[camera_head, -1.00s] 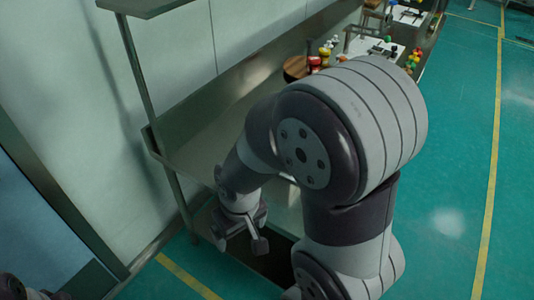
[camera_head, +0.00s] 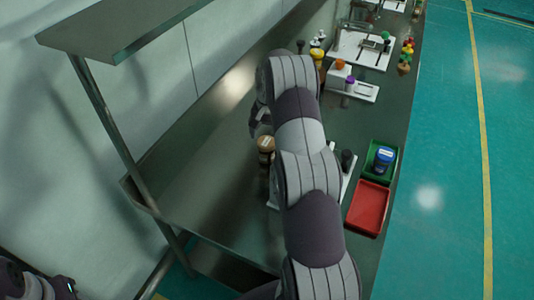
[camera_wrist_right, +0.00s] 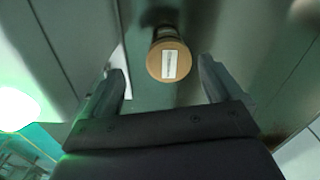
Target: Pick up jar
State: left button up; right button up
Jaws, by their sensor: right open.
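A jar with a brown lid (camera_head: 266,144) stands on the metal bench, partly hidden by my right arm. In the right wrist view the jar's round tan lid (camera_wrist_right: 168,62), with a white label, shows just ahead of and between the fingertips. My right gripper (camera_wrist_right: 162,72) is open, with a finger on each side and a visible gap to the lid. In the head view my right arm hides most of that gripper. Only part of my left arm shows in the lower left corner; its fingers are not seen.
A green tray (camera_head: 370,166) holding a blue jar (camera_head: 384,156) and a red tray (camera_head: 368,207) lie right of my arm. Bottles and small devices stand farther back. A shelf (camera_head: 120,30) overhangs at upper left. The bench (camera_head: 200,165) left of the jar is clear.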

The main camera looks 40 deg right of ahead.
aim_at(266, 142)
jog(key=f, duration=0.2)
jog(key=w+f+p, duration=0.1)
jog(key=f, duration=0.4)
jog(key=shift+w+f, duration=0.15)
jog(key=shift+f, duration=0.1)
jog(key=shift+w+f, duration=0.1)
jog(key=shift+f, duration=0.1)
jog(key=shift+r, duration=0.1)
jog(key=c, duration=1.2)
